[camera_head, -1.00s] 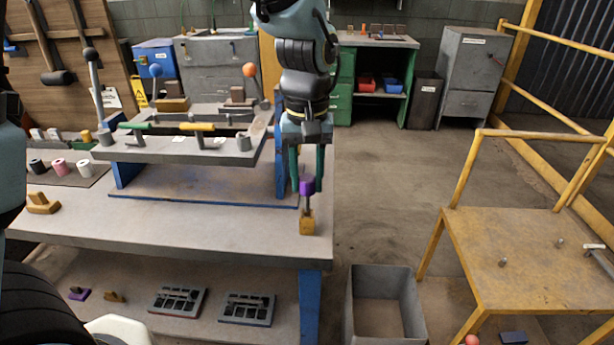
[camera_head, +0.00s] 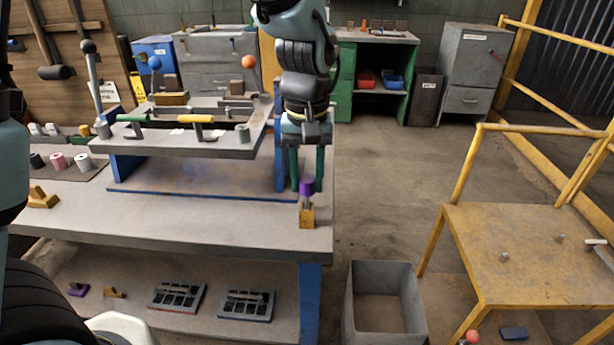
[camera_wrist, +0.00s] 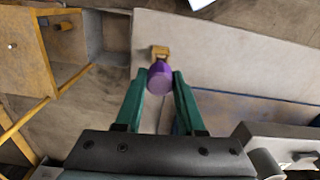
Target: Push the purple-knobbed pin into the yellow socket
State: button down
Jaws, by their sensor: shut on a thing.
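The purple-knobbed pin (camera_head: 307,188) stands upright at the right end of the workbench, over the yellow socket (camera_head: 307,217). A short length of its metal shaft shows between knob and socket. The shaft's lower end meets the socket's top, but I cannot tell how deep it is. My gripper (camera_head: 308,186) points down with its green fingers either side of the purple knob, shut on it. In the wrist view, the knob (camera_wrist: 160,79) is between the fingertips and hides part of the socket (camera_wrist: 160,52).
A raised grey fixture panel (camera_head: 185,143) with levers stands left of my gripper on the workbench (camera_head: 200,225). A grey open bin (camera_head: 383,268) stands on the floor to the right. A yellow railed platform (camera_head: 520,245) is farther right.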

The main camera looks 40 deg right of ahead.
jog(key=shift+f+b, duration=0.9)
jog(key=shift+f, duration=0.6)
dwell(0.3)
jog(key=shift+c, duration=2.2)
grip_release()
notch_tip(320, 180, up, 11)
jog(key=shift+f+b, duration=0.1)
jog(key=shift+b, duration=0.45)
